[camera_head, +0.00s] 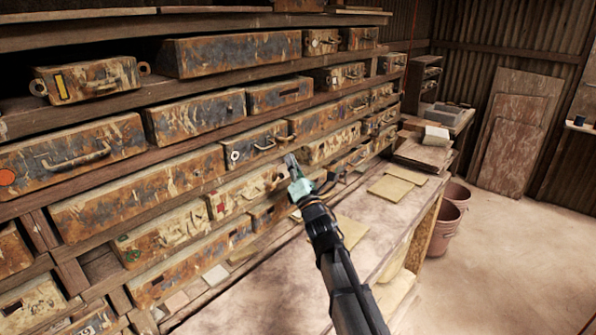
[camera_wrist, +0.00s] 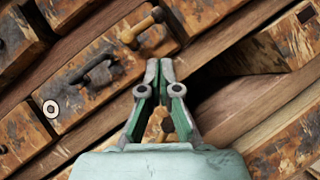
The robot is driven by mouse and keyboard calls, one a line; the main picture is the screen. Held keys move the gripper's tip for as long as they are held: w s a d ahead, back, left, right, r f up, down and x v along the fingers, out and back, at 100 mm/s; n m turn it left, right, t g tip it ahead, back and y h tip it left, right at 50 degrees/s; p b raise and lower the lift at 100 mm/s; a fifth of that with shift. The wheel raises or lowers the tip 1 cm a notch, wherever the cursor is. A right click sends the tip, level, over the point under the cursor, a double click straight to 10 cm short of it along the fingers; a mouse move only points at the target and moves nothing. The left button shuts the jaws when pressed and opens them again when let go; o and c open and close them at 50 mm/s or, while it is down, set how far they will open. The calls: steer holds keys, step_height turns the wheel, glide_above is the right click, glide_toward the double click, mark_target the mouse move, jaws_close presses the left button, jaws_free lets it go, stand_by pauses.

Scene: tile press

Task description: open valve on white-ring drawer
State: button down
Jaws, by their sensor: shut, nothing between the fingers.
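The white-ring drawer (camera_head: 248,139) is a rusty, worn box front in the middle row of the rack. Its white ring (camera_wrist: 51,109) is at the left end of the front in the wrist view, with a dark handle (camera_wrist: 97,73) beside it. A tan, peg-like valve (camera_wrist: 142,26) sticks out at the other end. My gripper (camera_wrist: 159,65) is shut and empty, its tips just below and right of the valve, apart from it in the picture. In the head view my gripper (camera_head: 290,158) is in front of the rack, right of this drawer. Another tan part (camera_wrist: 158,126) shows between the fingers, partly hidden.
Similar rusty drawers (camera_head: 140,190) fill the rack above, below and to both sides. A dusty workbench (camera_head: 270,290) with flat tiles (camera_head: 391,187) runs below. Reddish buckets (camera_head: 447,215) stand at the right, beside open floor.

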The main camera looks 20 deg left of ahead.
mark_target(290, 138)
steer(key=w+r+p, duration=0.2)
steer(key=r, duration=0.1)
steer(key=shift+w+d+r, duration=0.15)
steer(key=shift+d+r, duration=0.05)
steer(key=shift+a+f+n+b, duration=0.15)
steer(key=shift+n+b, duration=0.25)
steer(key=shift+b, duration=0.45)
